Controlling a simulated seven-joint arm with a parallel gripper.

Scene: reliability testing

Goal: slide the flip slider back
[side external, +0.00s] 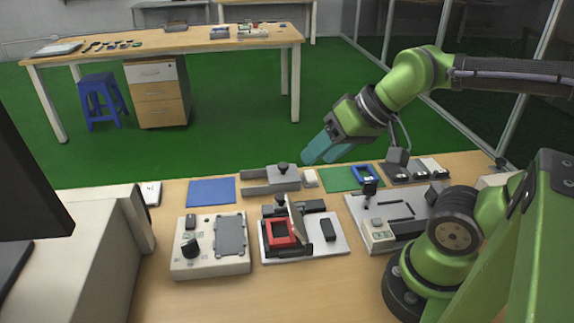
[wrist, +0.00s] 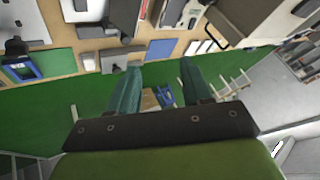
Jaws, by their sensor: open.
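The likely flip slider is the fixture on a white base plate (side external: 334,243) at the middle front of the table. It has a red frame (side external: 281,235), a tilted upright plate (side external: 297,221) and dark sliding parts behind; I cannot tell its exact slide position. My gripper (side external: 322,149) is up above the table's back edge, behind and above this fixture, touching nothing. Its two teal fingers are apart and empty, also in the wrist view (wrist: 158,82). The wrist view shows this fixture only in part at its top edge.
A grey forked fixture (side external: 272,180) and a blue mat (side external: 211,191) lie behind. A control box with a knob (side external: 211,263) stands left. A slotted device (side external: 395,210) and a blue frame (side external: 364,173) on a green mat (side external: 338,180) are right. Open air surrounds the fingers.

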